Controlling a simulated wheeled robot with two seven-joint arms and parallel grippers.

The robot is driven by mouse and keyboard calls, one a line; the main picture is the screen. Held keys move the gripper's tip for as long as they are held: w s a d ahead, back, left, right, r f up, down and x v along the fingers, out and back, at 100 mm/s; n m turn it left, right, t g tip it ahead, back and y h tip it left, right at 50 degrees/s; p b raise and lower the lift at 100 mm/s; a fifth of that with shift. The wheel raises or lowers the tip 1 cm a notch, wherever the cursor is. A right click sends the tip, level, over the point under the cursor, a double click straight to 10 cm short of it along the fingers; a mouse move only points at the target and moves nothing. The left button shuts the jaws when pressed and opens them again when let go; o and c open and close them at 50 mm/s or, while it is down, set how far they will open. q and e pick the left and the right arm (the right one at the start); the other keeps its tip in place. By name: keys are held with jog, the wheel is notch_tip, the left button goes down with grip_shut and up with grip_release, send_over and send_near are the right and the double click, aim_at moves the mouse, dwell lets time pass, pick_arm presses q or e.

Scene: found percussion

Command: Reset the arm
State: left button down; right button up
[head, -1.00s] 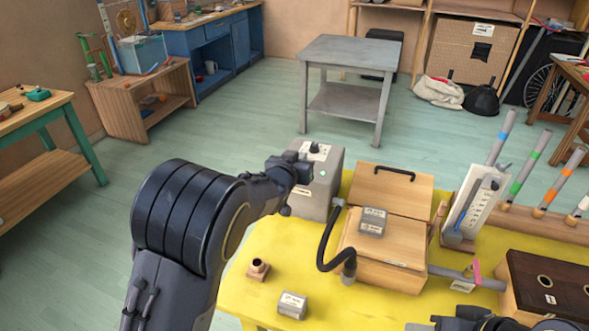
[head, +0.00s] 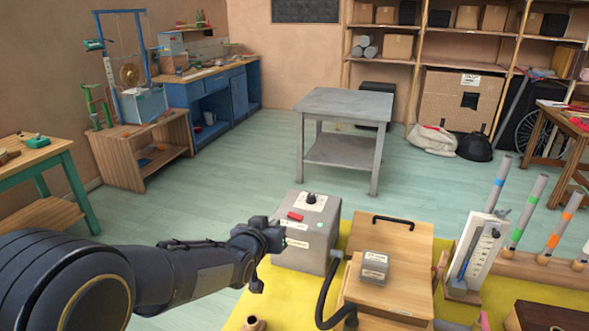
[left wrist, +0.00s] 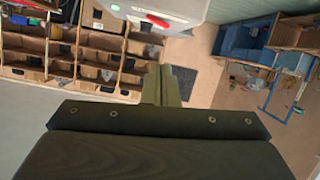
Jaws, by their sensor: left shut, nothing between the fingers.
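My left gripper (head: 272,237) is shut and empty. In the head view it is beside the left face of a grey box (head: 308,258) on the yellow table; I cannot tell whether it touches the box. The box has a black knob (head: 311,198), a red switch (head: 295,216) and a green light on top. In the left wrist view the shut fingers (left wrist: 165,84) point toward the room, with the grey box (left wrist: 175,8) and its red switch (left wrist: 158,20) at the top edge. My right gripper is not in view.
A wooden box (head: 402,247) with a black handle, a small grey block (head: 375,267) and a black hose (head: 325,290) stand right of the grey box. A white gauge panel (head: 474,255) and upright tubes are further right. Open floor lies behind the table.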

pick_arm(q)
jog(key=s+a+n+g, duration=0.25)
jog(key=s+a, duration=0.35)
jog(key=a, duration=0.3)
jog(key=s+a+f+g, duration=0.1)
jog(key=s+a+g, duration=0.1)
jog(key=s, duration=1.3)
jog(key=s+a+f+g+p, duration=0.1)
jog(key=s+a+g, duration=0.2)
jog(key=s, duration=1.2)
jog(key=shift+a+n, duration=0.25)
jog(key=shift+n, duration=0.1)
jog(key=shift+w+f+g, duration=0.1)
jog(key=shift+g, duration=0.15)
